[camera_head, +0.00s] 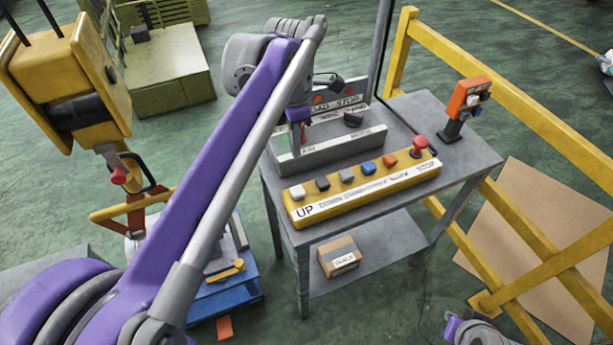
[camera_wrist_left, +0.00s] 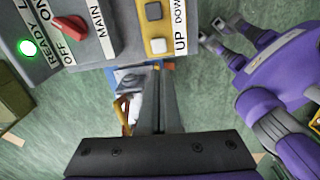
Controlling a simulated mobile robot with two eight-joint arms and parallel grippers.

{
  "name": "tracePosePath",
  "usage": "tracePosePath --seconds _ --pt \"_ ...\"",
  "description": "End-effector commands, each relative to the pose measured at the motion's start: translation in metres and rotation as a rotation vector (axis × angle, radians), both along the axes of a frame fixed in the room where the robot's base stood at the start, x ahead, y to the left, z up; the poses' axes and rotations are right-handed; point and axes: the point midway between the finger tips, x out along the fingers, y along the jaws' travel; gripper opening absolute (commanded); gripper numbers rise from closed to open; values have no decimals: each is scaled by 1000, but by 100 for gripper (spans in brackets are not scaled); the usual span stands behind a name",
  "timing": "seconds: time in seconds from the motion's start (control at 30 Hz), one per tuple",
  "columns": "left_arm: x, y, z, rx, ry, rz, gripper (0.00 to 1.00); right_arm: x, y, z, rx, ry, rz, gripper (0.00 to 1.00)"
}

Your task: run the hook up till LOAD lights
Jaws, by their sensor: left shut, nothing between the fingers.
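The yellow hook block (camera_head: 65,85) hangs at the upper left in the head view, its hook with a red part (camera_head: 120,176) below and a yellow sling bar (camera_head: 132,203) under it. The yellow pendant box (camera_head: 362,190) lies on the grey table; its white UP button (camera_head: 297,192) also shows in the left wrist view (camera_wrist_left: 158,46). The panel (camera_head: 330,135) has a lit green READY lamp (camera_wrist_left: 27,48); the LOAD lamp cannot be made out. My left gripper (camera_wrist_left: 157,72) is shut and empty, close to the UP end. My right gripper (camera_wrist_left: 214,32) looks open, away from the table.
A red MAIN knob (camera_wrist_left: 70,28) sits beside the READY lamp. A red mushroom STOP button (camera_head: 418,146) stands at the pendant's far end. An orange device (camera_head: 468,98) stands at the table's right corner. Yellow railing (camera_head: 520,100) borders the right. A carton (camera_head: 339,256) sits on the lower shelf.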

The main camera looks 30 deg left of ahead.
Motion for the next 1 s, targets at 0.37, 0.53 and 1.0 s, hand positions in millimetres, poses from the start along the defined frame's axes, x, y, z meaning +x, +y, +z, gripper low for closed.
tracePosePath --seconds 0.37,0.53,1.0 --pt "3 2 4 -3 12 64 0 0 0 0 0 0 0 0" --pt "3 2 0 -2 11 63 0 0 0 0 0 0 0 0" --pt "3 2 -88 -2 11 62 0 -3 0 -6 0 5 0 0"
